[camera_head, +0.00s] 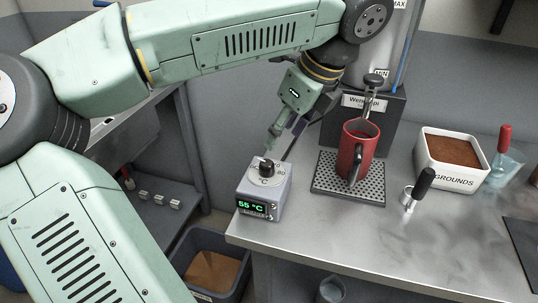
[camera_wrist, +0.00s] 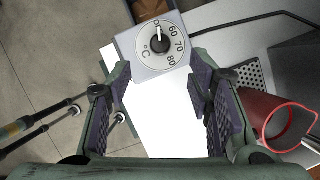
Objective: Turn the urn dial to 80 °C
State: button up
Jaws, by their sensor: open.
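The urn dial is a black knob (camera_head: 266,166) on top of a small grey box (camera_head: 283,197) at the left end of the counter. The box's green display (camera_head: 252,206) reads 55 °C. In the wrist view the knob (camera_wrist: 159,44) has a white pointer aimed toward the top of the picture, left of the 60 mark; the 60, 70 and 80 marks run down its right side. My gripper (camera_head: 279,133) is close above the knob in the head view. In the wrist view my gripper (camera_wrist: 161,78) is open and empty, and the knob lies beyond the fingertips.
A red mug (camera_head: 352,150) stands on a drip grate (camera_head: 330,181) right of the box, before the urn (camera_head: 392,110). A GROUNDS container (camera_head: 430,168) and a black-handled tool (camera_head: 423,184) are farther right.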

aim_at(268, 163)
jog(key=p+x, duration=0.2)
jog(key=x, duration=0.8)
jog(key=shift+d+f, duration=0.1)
jog(key=shift+f, duration=0.05)
grip_shut()
